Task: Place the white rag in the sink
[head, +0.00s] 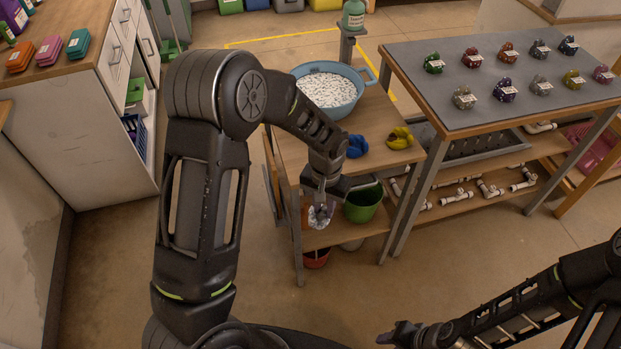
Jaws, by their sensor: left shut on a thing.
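My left gripper (321,203) hangs in front of the wooden stand, below its top. It is shut on a small, crumpled white rag (319,217), partly hidden by the fingers. A blue-grey round basin (364,76) with a handle sits on the stand's top, up and right of the gripper. It is filled with white, foam-like material, and it is the only sink-like vessel I see. My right gripper (388,338) is low at the bottom edge, far from the rag; its fingers are too unclear to read.
Blue (357,146) and yellow (400,138) items lie on the stand's top (372,112). A green bucket (363,204) is beside the rag, and a red pot (316,259) is below. A grey-topped table (480,60) with several labelled clusters stands at right. Open floor lies in front.

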